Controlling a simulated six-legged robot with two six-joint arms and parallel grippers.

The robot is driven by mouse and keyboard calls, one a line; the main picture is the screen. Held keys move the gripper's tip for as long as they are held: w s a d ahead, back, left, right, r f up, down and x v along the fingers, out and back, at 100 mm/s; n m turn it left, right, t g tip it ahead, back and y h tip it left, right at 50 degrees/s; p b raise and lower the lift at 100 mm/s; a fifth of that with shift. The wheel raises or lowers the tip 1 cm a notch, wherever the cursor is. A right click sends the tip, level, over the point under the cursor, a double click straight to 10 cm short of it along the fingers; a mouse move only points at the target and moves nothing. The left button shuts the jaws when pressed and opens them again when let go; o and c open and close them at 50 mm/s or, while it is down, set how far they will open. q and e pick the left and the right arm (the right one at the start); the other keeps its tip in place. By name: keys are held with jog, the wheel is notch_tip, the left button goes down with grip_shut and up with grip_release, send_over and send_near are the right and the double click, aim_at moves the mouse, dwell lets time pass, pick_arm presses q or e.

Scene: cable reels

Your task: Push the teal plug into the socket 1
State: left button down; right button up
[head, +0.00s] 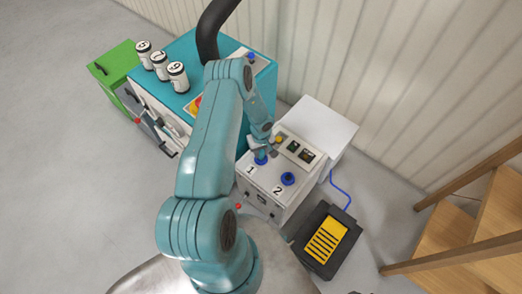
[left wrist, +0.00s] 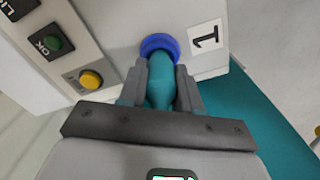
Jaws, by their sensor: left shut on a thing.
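My left gripper (head: 263,150) reaches down to the white control box (head: 262,200) and is shut on the teal plug (left wrist: 160,92), which sits between the two grey fingers in the left wrist view. The plug's front end is at the blue ring of socket 1 (left wrist: 160,43), next to the "1" label. In the head view the gripper covers most of the plug, and socket 1 (head: 261,161) shows just below it. How deep the plug sits in the ring cannot be told. My right gripper is not in view.
Socket 2 (head: 288,179), also blue, is beside socket 1. A black-yellow pedal (head: 326,240) and wooden steps (head: 480,235) stand right.

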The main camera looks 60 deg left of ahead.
pick_arm(q)
jog(key=c, duration=0.7)
grip_release()
jog(key=shift+f, duration=0.1)
